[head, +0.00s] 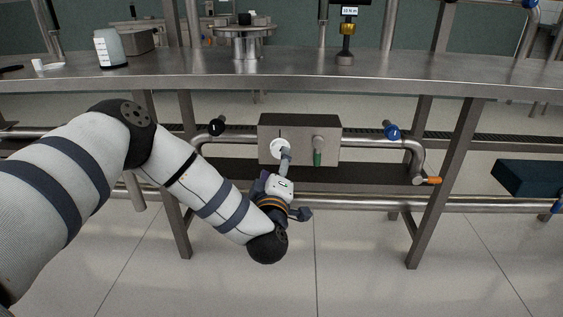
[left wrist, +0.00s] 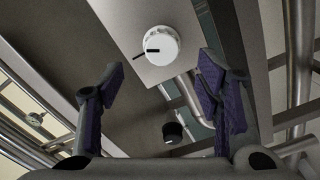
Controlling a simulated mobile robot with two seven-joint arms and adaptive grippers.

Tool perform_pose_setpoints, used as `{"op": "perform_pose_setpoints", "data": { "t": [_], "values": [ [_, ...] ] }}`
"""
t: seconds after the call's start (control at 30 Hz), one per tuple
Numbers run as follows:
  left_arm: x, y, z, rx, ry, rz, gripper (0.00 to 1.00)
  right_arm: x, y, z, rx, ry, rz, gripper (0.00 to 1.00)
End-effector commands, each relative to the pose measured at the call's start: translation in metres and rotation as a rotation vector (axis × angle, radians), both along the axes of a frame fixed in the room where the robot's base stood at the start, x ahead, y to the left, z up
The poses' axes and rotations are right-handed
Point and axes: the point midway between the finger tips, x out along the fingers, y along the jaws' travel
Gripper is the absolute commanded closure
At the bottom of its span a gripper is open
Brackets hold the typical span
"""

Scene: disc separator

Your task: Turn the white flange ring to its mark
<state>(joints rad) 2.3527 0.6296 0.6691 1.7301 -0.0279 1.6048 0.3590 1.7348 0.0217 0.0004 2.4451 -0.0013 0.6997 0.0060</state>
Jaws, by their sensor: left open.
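The white flange ring (head: 277,148) sits on the front of a grey metal box (head: 299,126) under the bench, partly hidden by my left gripper in the head view. In the left wrist view the ring (left wrist: 165,42) shows whole on the box face, with a dark line (left wrist: 146,52) at its lower left edge reaching onto the box. I cannot tell whether that line is one mark or two. My left gripper (head: 286,160) is just below and in front of the ring. In the left wrist view its fingers (left wrist: 163,78) are open and empty, apart from the ring. My right gripper is out of view.
A green-tipped handle (head: 317,157) projects from the box right of the ring. Pipes run out both sides, with a black knob (head: 217,126), a blue knob (head: 391,130) and an orange handle (head: 433,180). The bench top (head: 395,68) overhangs; the floor in front is clear.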

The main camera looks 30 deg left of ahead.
Motion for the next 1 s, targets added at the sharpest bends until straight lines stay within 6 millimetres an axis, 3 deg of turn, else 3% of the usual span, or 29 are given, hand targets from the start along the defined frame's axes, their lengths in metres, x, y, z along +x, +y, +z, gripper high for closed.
{"op": "perform_pose_setpoints", "data": {
  "t": [0.1,0.3,0.63,0.67,0.87,1.0],
  "values": [
    [0.026,0.016,-0.006,0.001,0.004,0.001,0.41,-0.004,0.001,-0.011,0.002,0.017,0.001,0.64],
    [0.056,0.032,-0.006,0.002,0.007,-0.002,0.41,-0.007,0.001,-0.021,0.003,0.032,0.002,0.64],
    [0.063,0.036,-0.002,0.002,0.007,-0.004,0.41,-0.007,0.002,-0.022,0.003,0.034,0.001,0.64],
    [0.063,0.036,-0.002,0.002,0.007,-0.004,0.43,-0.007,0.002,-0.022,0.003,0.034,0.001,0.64],
    [0.063,0.035,-0.002,0.002,0.007,-0.004,0.89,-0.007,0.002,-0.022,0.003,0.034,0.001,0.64],
    [0.063,0.035,-0.003,0.002,0.008,-0.005,0.89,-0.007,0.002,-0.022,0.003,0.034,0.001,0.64]
  ]
}}
